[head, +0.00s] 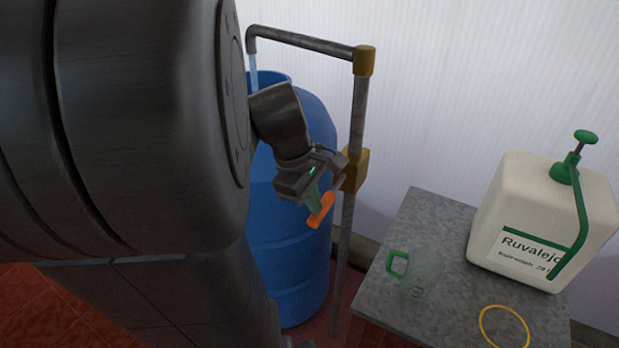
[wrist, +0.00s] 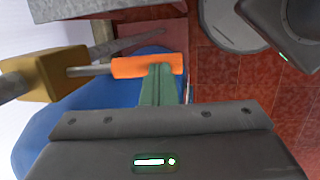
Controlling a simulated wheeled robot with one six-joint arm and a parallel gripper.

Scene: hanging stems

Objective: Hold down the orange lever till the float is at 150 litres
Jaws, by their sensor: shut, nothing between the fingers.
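The orange lever (head: 321,210) sticks out from a brass valve block (head: 355,170) on a grey standpipe. In the head view it slopes down. The lever also shows in the wrist view (wrist: 148,67). My gripper (head: 315,200) is shut and empty, its green fingertips (wrist: 158,80) at the lever and seemingly touching it. Water (head: 253,72) runs from the spout into the blue barrel (head: 290,250). My arm covers much of the barrel. I cannot see the float or any litre marks.
A grey table (head: 420,230) stands at the right with a white Ruvalejo canister (head: 535,220) and its green pump. A green square ring (head: 397,263) and a yellow ring (head: 504,327) lie on the table. A pale wall is behind.

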